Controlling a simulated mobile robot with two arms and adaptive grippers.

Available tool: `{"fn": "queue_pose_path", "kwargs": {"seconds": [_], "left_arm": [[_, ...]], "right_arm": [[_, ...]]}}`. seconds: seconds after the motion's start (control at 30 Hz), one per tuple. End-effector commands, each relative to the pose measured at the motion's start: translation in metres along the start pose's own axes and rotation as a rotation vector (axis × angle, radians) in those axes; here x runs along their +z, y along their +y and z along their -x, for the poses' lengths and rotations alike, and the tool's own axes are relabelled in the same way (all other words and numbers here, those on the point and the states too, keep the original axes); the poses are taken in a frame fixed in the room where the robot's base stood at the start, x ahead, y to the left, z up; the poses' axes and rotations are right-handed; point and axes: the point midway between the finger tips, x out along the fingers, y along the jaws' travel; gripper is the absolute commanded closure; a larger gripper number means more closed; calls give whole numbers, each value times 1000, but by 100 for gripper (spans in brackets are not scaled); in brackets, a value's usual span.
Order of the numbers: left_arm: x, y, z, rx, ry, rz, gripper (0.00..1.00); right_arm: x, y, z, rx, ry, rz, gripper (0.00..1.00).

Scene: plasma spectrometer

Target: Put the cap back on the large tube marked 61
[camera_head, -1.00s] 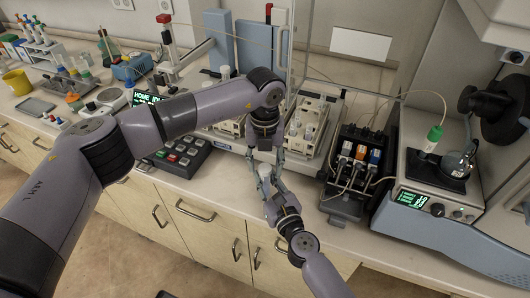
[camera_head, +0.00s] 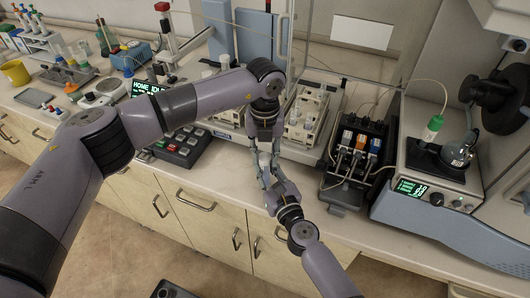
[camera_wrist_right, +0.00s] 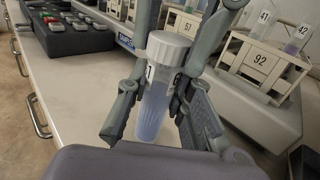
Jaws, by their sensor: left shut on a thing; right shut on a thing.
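The large tube (camera_wrist_right: 152,112) stands upright in the right wrist view, with pale blue liquid inside. Only part of its label shows, ending in what looks like a 1. My right gripper (camera_head: 267,177) is shut on the tube's body. The white ribbed cap (camera_wrist_right: 168,48) is at the tube's top, in line with it. I cannot tell whether it is fully seated. My left gripper (camera_head: 264,150) reaches down from above, its grey fingers on both sides of the cap and shut on it. In the head view both grippers meet over the counter's front edge, and the fingers largely hide the tube.
A keypad (camera_head: 182,146) lies left of my grippers. A black pump unit (camera_head: 354,160) stands to the right. Bare counter (camera_head: 225,165) lies between.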

Motion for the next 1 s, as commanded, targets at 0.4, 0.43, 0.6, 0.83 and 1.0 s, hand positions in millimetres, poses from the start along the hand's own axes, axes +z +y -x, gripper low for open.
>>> {"fn": "queue_pose_path", "kwargs": {"seconds": [0.4, 0.43, 0.6, 0.83, 1.0], "left_arm": [[0, 0, 0, 0, 0, 0, 55], [0, 0, 0, 0, 0, 0, 53], [0, 0, 0, 0, 0, 0, 52], [0, 0, 5, -1, -1, 0, 52], [1, 0, 25, 0, -3, 1, 52]], "right_arm": [[0, 0, 0, 0, 0, 0, 100], [0, 0, 0, 0, 0, 0, 100], [0, 0, 0, 0, 0, 0, 100], [0, 0, 0, 0, 0, 0, 100], [0, 0, 0, 0, 0, 0, 100]]}}
